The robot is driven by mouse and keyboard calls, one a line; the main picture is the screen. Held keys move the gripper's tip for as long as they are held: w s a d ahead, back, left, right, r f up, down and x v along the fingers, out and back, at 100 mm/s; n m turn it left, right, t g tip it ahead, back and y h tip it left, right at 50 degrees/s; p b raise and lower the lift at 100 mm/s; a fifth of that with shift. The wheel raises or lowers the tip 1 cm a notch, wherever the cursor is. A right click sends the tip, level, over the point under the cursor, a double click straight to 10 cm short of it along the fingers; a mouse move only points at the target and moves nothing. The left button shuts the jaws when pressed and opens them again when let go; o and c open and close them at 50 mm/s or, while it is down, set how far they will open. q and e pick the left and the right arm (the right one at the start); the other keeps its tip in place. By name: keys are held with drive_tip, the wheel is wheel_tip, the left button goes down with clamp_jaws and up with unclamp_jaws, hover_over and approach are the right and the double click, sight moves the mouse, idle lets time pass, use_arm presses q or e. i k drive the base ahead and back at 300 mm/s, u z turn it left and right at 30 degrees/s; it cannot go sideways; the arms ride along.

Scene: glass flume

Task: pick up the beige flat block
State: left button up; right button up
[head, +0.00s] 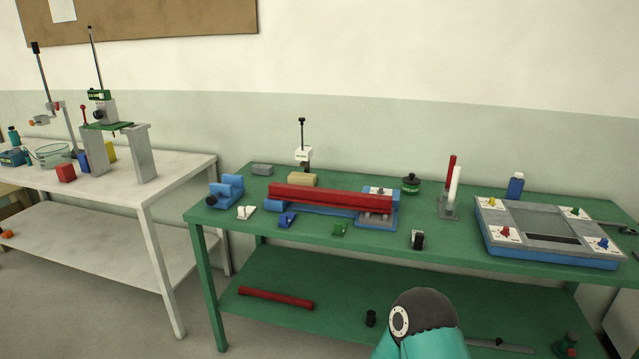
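The beige flat block (302,179) lies on the green table, toward its back edge and left of the middle. It sits just behind a long red bar (330,196), which hides part of its lower front. A dark upright rod with a white box (303,155) stands right behind the block. Neither of my grippers is in view; only a teal and dark grey link of my arm shows at the bottom, right of the middle.
A grey block (262,169) lies left of the beige one, and a blue V-shaped holder (226,190) stands at the left end. Small clips lie in front of the bar. A dark green round pot (411,184) and a blue-grey tray (545,232) stand to the right.

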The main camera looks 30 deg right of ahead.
sight(294, 178)
drive_tip(key=z, duration=0.35)
drive_tip(key=i, duration=0.95)
drive_tip(key=z, duration=0.05)
